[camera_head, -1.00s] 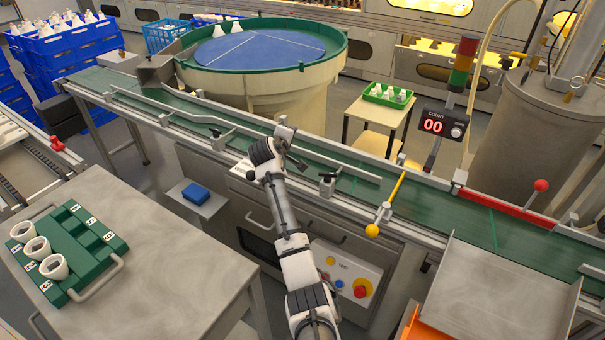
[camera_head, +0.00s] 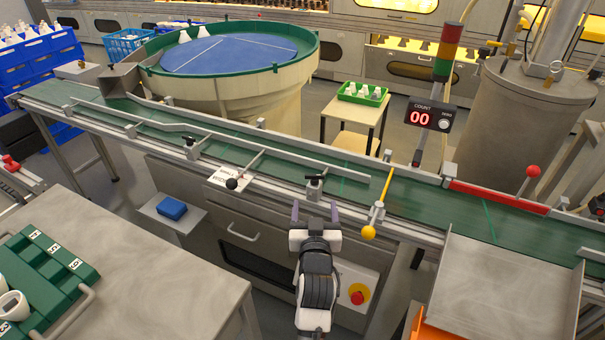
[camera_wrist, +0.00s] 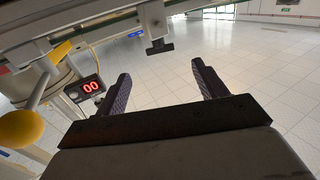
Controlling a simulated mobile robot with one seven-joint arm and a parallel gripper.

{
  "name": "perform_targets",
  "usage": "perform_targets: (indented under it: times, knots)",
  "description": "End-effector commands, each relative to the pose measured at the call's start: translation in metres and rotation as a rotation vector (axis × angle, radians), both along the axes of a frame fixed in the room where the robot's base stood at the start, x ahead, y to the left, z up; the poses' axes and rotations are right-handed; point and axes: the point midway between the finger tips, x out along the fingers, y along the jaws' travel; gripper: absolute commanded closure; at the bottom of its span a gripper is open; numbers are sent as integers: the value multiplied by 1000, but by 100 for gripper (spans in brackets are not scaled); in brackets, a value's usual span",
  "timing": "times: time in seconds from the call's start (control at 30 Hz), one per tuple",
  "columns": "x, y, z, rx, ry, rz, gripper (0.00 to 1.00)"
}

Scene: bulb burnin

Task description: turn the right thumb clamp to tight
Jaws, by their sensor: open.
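The right thumb clamp (camera_head: 314,186) is a grey block with a black thumb bar on top, on the near rail of the green conveyor. In the wrist view the clamp (camera_wrist: 154,22) shows with its dark T-shaped bar beyond my fingertips, between their lines. My gripper (camera_head: 315,211) is open and empty, just on the near side of the clamp, with one finger to each side of it. In the wrist view my gripper (camera_wrist: 161,70) has clear space between its fingers and does not touch the bar. The left thumb clamp (camera_head: 190,148) is farther left on the rail.
A yellow-knobbed lever (camera_head: 369,231) stands close to the right of my gripper. A black-knobbed rod (camera_head: 233,183) and a white card (camera_head: 222,176) are to the left. The control panel with a red button (camera_head: 357,296) is below. The count display (camera_head: 429,116) reads 00.

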Motion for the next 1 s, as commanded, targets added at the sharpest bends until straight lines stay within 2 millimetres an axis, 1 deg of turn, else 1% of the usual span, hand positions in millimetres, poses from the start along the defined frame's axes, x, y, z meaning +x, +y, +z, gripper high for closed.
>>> perform_targets:
  times: [0.07,0.17,0.27,0.5,0.7,0.83,1.0]
  knots:
    - [4,-1,1,3,-1,-3,29]
    - [16,-1,2,1,0,-2,29]
    - [34,0,3,0,0,-1,29]
    - [83,1,3,-3,1,-1,29]
    - [117,3,2,-3,2,0,29]
    - [130,3,1,-1,1,0,29]
    - [137,3,0,-1,1,-1,29]
